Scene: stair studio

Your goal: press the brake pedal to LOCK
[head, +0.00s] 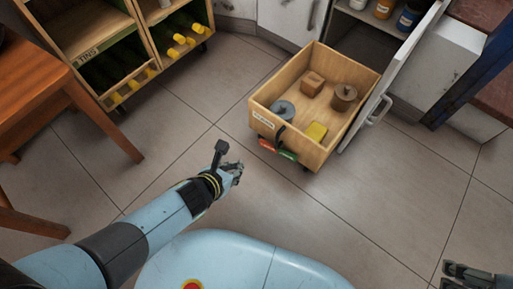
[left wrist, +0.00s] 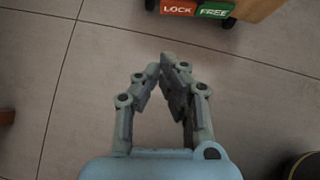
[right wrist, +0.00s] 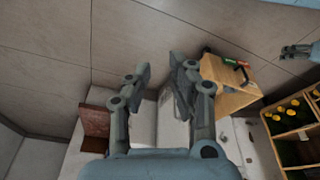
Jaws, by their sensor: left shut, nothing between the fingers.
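The brake pedal has a red LOCK side (head: 266,145) and a green FREE side (head: 287,154), low on the near side of a wooden crate cart (head: 262,122). In the left wrist view the red LOCK plate (left wrist: 178,7) and green FREE plate (left wrist: 215,10) are at the top edge, partly cut off. My left gripper (head: 238,172) is shut and empty, short of the pedal and slightly left of it, not touching it. Its fingertips (left wrist: 170,62) point toward the LOCK side. My right gripper (head: 470,276) is far right; its fingers (right wrist: 161,72) are apart and empty.
A bottle shelf (head: 125,85) and a wooden table (head: 60,75) are left. The tiled floor before the cart is clear.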

